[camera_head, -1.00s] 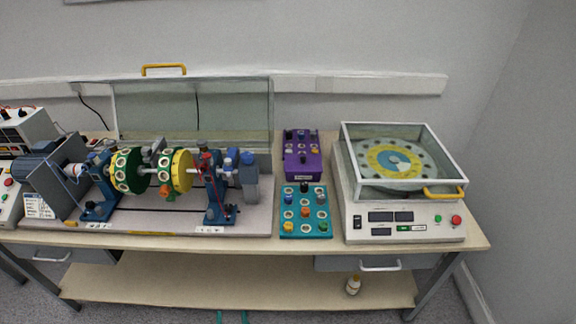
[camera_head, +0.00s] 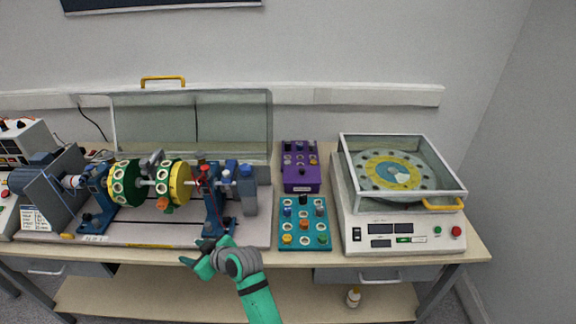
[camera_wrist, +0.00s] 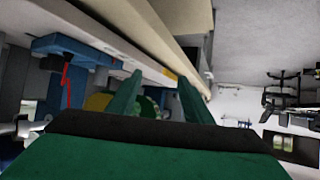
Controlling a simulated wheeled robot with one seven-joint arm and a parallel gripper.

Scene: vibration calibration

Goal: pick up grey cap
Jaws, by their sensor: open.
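A teal holder (camera_head: 305,246) with several small colored caps stands mid-right on the table in the head view. A purple holder (camera_head: 301,187) with several dark and colored caps stands behind it. The caps are too small for me to tell surely which is the grey cap. My gripper (camera_head: 193,252) is open and empty at the table's front edge, left of the teal holder and in front of the rotor rig. In the wrist view my gripper (camera_wrist: 158,92) shows two green fingers apart, with nothing between them that I can see it touching.
The rotor rig with green and yellow discs (camera_head: 126,183) fills the left, its clear cover (camera_head: 235,120) raised behind. A white balancing machine (camera_head: 352,215) with a glass-walled top stands right. A small bottle (camera_head: 353,297) stands on the lower shelf.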

